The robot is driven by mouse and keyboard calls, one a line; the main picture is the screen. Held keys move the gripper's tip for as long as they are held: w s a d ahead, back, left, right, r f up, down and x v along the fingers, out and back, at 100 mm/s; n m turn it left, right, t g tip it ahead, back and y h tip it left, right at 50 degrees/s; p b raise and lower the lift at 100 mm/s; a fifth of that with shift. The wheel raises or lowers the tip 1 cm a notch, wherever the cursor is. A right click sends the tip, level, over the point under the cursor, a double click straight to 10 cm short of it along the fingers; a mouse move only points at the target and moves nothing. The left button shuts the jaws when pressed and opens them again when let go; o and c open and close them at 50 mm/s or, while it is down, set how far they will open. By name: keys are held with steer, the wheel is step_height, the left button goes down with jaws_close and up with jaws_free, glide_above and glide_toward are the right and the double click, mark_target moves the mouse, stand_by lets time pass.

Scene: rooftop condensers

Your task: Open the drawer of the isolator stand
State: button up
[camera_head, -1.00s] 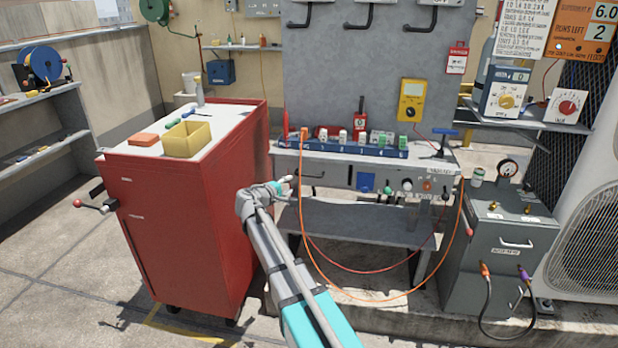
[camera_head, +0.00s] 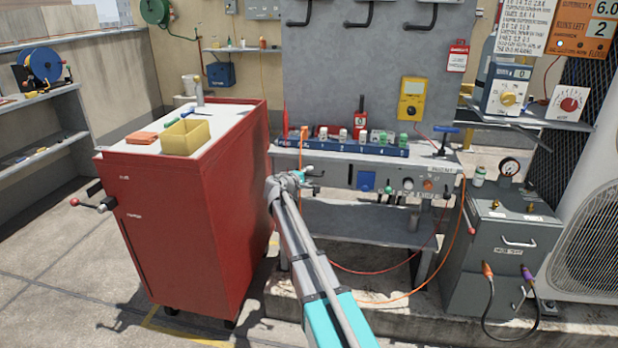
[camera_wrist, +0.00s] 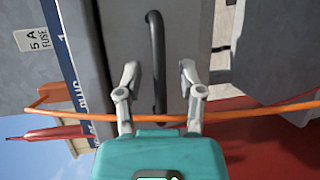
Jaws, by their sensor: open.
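The isolator stand (camera_head: 350,215) is a grey bench in the middle of the head view. Its drawer front (camera_wrist: 178,35) is a plain grey panel in the wrist view, with a long dark bar handle (camera_wrist: 156,50). My gripper (camera_wrist: 160,72) is open, one finger on each side of the handle's lower part, with gaps on both sides. In the head view my gripper (camera_head: 316,181) is at the left end of the bench front and covers most of the drawer there. The drawer looks shut, though its edges are partly hidden.
An orange cable (camera_wrist: 60,112) crosses the wrist view near the fingers. A red cabinet (camera_head: 190,220) stands close on the left. A grey unit with gauge and hoses (camera_head: 490,265) stands on the right. A fuse strip (camera_head: 345,149) lies along the bench top.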

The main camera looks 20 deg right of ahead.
steer(key=shift+w+d, duration=0.15)
steer(key=shift+d, duration=0.05)
jaws_close()
stand_by(0.4)
